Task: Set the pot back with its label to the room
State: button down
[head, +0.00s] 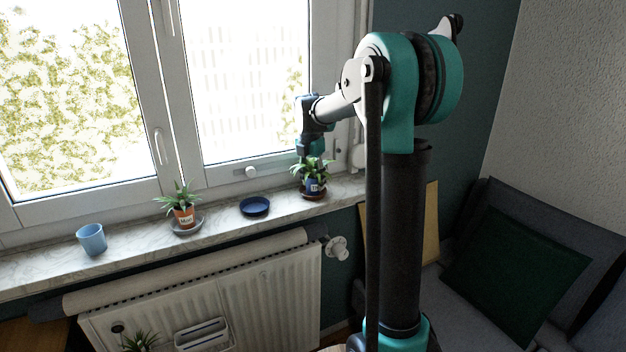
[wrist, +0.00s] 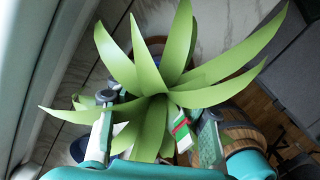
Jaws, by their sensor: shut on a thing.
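A blue pot (head: 309,182) with a leafy green plant stands at the right end of the sill. It appears to be on or just above a brown saucer (head: 313,196); I cannot tell if they touch. Its pale label (head: 315,188) shows on the side toward the head camera, which is the room side. My gripper (head: 311,164) comes down on this pot from above and is shut on it. In the wrist view the leaves (wrist: 152,75) spread between and over the fingers and hide most of the pot and the grip.
Along the marble sill (head: 130,245), an empty dark blue saucer (head: 255,206) lies left of the pot. Further left are an orange labelled pot (head: 184,216) on a grey saucer (head: 187,228) and a light blue cup (head: 92,240). The window (head: 245,90) stands close behind.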

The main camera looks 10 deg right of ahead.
jog(key=shift+f, duration=0.15)
jog(key=c, duration=0.7)
grip_release()
jog(key=shift+s+a+r, duration=0.1)
jog(key=shift+r, duration=1.15)
jog(key=shift+s+a+r, duration=0.1)
jog(key=shift+r, duration=1.15)
notch_tip(320, 180, up, 11)
jog(key=s+a, duration=0.1)
jog(key=s+d+f+m+t, duration=0.1)
jog(key=s+f+m, duration=0.8)
jog(key=f, duration=0.1)
jog(key=s+d+f+m+t, duration=0.1)
jog(key=s+d+f+m, duration=0.1)
jog(key=s+f+m, duration=0.6)
jog(key=s+d+f+m+t+y, duration=0.1)
jog(key=s+d+f+m, duration=0.1)
jog(key=s+f+m, duration=0.7)
jog(key=shift+s+d+f+m, duration=0.1)
jog(key=shift+s+f, duration=0.4)
jog(key=shift+f, duration=0.4)
jog(key=shift+s+d+f+m, duration=0.1)
jog(key=shift+s+f, duration=0.4)
jog(key=shift+f, duration=0.45)
jog(key=shift+s+d+f+m, duration=0.1)
jog(key=shift+s+f, duration=0.4)
jog(key=shift+f, duration=0.4)
